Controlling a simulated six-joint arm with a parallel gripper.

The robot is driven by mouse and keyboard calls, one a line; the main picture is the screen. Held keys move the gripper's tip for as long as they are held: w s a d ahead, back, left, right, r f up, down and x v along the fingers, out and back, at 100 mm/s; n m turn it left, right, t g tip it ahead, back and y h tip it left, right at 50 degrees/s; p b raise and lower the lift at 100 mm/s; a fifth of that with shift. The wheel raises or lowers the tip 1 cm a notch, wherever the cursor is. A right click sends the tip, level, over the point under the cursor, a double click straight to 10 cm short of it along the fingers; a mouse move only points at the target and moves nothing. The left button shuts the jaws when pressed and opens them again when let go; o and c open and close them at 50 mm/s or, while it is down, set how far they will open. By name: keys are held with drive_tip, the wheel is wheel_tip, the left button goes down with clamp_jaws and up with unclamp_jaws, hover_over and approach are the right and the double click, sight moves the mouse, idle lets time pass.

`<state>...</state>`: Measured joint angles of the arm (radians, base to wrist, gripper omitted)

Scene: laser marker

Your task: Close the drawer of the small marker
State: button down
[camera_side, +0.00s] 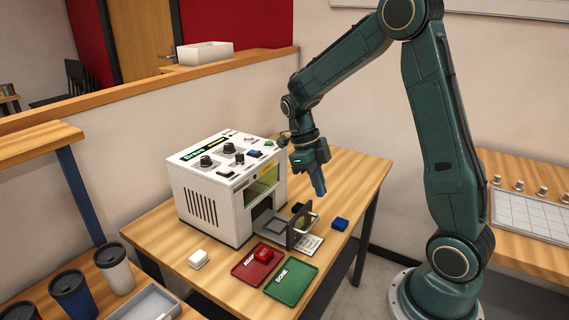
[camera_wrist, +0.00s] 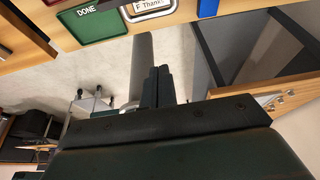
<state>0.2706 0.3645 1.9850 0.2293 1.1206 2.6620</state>
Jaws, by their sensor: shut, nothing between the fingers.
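The small marker (camera_side: 218,196) is a white box with black knobs and coloured buttons on top, standing on the wooden table in the side view. Its drawer (camera_side: 277,224) is out at the front, a grey frame with a dark front plate and a handle. My gripper (camera_side: 320,190) is shut and empty, pointing down above and to the right of the drawer front, apart from it. In the wrist view my gripper (camera_wrist: 158,75) shows its fingers together.
A red tray (camera_side: 249,271) with a red block and a green tray (camera_side: 291,291) lie before the drawer. A blue block (camera_side: 340,224) sits right of it, a white block (camera_side: 198,259) left. A printed card (camera_side: 309,245) lies by the drawer front. Cups stand at lower left.

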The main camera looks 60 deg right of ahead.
sight(313, 223)
drive_tip(key=c, duration=1.5)
unclamp_jaws()
drive_tip(key=shift+r, duration=0.1)
drive_tip(key=r+n+t, duration=0.1)
drive_tip(key=n+t, duration=0.1)
drive_tip(key=n, duration=0.4)
drive_tip(key=s+r+n+t, duration=0.1)
drive_tip(key=n+t, duration=0.1)
drive_tip(key=n, duration=0.4)
drive_tip(key=r+n+t, duration=0.1)
drive_tip(key=n+t, duration=0.1)
drive_tip(key=n, duration=0.4)
drive_tip(key=shift+s+d, duration=0.15)
drive_tip(key=shift+s, duration=0.25)
drive_tip(key=shift+w+f, duration=0.4)
drive_tip(key=shift+f, duration=1.85)
drive_tip(key=shift+w+f, duration=0.4)
drive_tip(key=shift+f, duration=1.85)
drive_tip(key=shift+w+f, duration=0.4)
drive_tip(key=shift+f, duration=1.85)
clamp_jaws()
